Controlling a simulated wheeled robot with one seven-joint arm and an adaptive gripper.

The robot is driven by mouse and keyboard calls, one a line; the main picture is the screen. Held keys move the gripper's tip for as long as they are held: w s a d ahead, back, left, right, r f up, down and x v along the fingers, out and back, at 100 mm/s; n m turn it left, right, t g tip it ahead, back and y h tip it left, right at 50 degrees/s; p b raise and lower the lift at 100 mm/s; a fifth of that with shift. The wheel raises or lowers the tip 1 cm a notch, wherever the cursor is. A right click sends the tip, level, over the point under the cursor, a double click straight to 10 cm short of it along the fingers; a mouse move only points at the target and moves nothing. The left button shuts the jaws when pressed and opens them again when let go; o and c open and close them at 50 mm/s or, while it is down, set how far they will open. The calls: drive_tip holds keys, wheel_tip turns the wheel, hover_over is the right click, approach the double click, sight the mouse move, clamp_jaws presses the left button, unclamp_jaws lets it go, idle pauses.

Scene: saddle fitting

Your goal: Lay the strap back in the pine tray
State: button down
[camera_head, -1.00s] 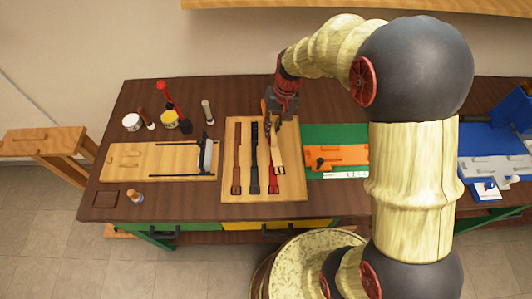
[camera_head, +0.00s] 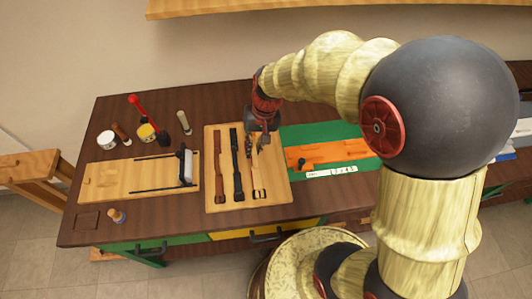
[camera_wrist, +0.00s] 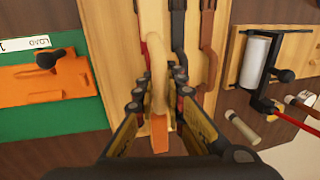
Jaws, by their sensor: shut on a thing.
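My gripper (camera_head: 262,138) is shut on the tan strap (camera_head: 257,180), near its upper end, over the right part of the pine tray (camera_head: 280,192). In the wrist view the tan strap (camera_wrist: 158,70) stands between my fingertips (camera_wrist: 157,88), its far part reaching over the tray (camera_wrist: 118,45). A brown strap (camera_head: 220,165) and a black strap (camera_head: 237,165) lie side by side in the tray. A red strap (camera_wrist: 143,15) shows beside the tan one in the wrist view; in the head view it is mostly hidden. Whether the tan strap touches the tray I cannot tell.
A green mat with an orange block (camera_head: 325,152) lies right of the tray. A pale board with a roller clamp (camera_head: 187,165) lies left. Pots and a red-handled tool (camera_head: 142,108) stand behind that board.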

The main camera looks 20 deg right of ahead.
drive_tip(key=w+d+f, duration=0.1)
drive_tip(key=d+f, duration=0.1)
drive_tip(key=w+d+f+b, duration=0.1)
drive_tip(key=d+f, duration=0.2)
drive_tip(key=f, duration=0.1)
drive_tip(key=shift+w+d+f+b, duration=0.15)
drive_tip(key=shift+w+d+b, duration=0.2)
drive_tip(key=shift+w+d, duration=0.05)
drive_tip(key=shift+w+d+f+b, duration=0.15)
drive_tip(key=shift+f+b, duration=0.3)
drive_tip(key=shift+f, duration=1.3)
drive_tip(key=shift+f, duration=0.2)
drive_tip(key=c, duration=1.8)
unclamp_jaws()
drive_tip(key=shift+c, duration=0.2)
drive_tip(key=shift+r, duration=0.15)
